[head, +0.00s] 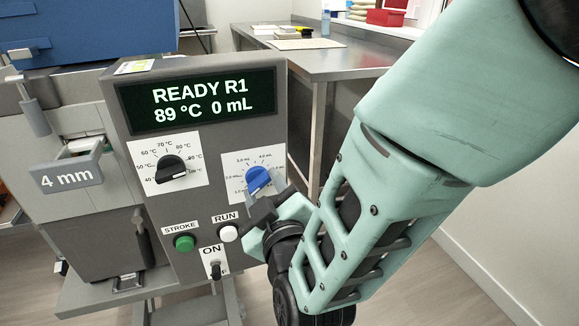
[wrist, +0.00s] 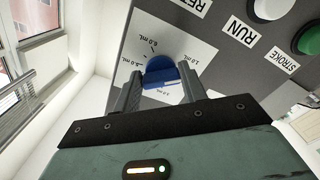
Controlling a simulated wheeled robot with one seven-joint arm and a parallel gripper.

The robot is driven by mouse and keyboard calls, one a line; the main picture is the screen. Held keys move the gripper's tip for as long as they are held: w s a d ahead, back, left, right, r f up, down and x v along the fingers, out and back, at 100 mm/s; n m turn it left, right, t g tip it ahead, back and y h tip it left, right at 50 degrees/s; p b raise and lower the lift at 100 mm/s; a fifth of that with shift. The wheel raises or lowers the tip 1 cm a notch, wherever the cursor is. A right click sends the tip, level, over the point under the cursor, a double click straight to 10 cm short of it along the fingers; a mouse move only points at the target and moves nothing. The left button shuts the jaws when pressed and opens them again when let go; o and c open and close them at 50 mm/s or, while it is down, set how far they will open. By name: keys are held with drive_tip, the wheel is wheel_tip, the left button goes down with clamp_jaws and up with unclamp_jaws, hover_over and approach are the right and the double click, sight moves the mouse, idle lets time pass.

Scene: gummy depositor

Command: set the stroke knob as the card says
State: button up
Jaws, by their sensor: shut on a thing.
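The blue stroke knob (head: 257,179) sits on a white dial plate marked in mL, on the right of the grey control panel. My gripper (head: 266,200) reaches it from the lower right and is shut on it. In the wrist view, the two fingers of my gripper (wrist: 160,84) sit on either side of the blue knob (wrist: 159,68). Part of the dial is hidden by the fingers, and the exact setting is hard to read. A small card (head: 135,67) lies on top of the panel; its writing is too small to read.
The display (head: 200,101) reads READY R1, 89 °C, 0 mL. A black temperature knob (head: 172,169) is to the left. Below are a green STROKE button (head: 184,242), a white RUN button (head: 228,233) and an ON switch (head: 215,269). A steel table (head: 335,63) stands behind.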

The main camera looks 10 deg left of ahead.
drive_tip(key=m+b, duration=0.3)
drive_tip(key=m, duration=0.1)
drive_tip(key=m+b, duration=0.4)
drive_tip(key=m, duration=0.1)
drive_tip(key=m+b, duration=0.4)
drive_tip(key=m, duration=0.1)
drive_tip(key=shift+s+a+f, duration=0.15)
drive_tip(key=shift+a+f, duration=0.05)
drive_tip(key=shift+a, duration=0.1)
drive_tip(key=m+b, duration=0.4)
drive_tip(key=m, duration=0.1)
drive_tip(key=m+b, duration=0.4)
drive_tip(key=shift+s+r+m, duration=0.1)
drive_tip(key=shift+r+m, duration=0.05)
drive_tip(key=shift+m, duration=0.15)
drive_tip(key=m+b, duration=0.9)
drive_tip(key=shift+r+m+b, duration=0.2)
drive_tip(key=shift+m+b, duration=0.1)
drive_tip(key=shift+r+m+b, duration=0.15)
drive_tip(key=shift+m+b, duration=1.2)
drive_tip(key=shift+m, duration=0.05)
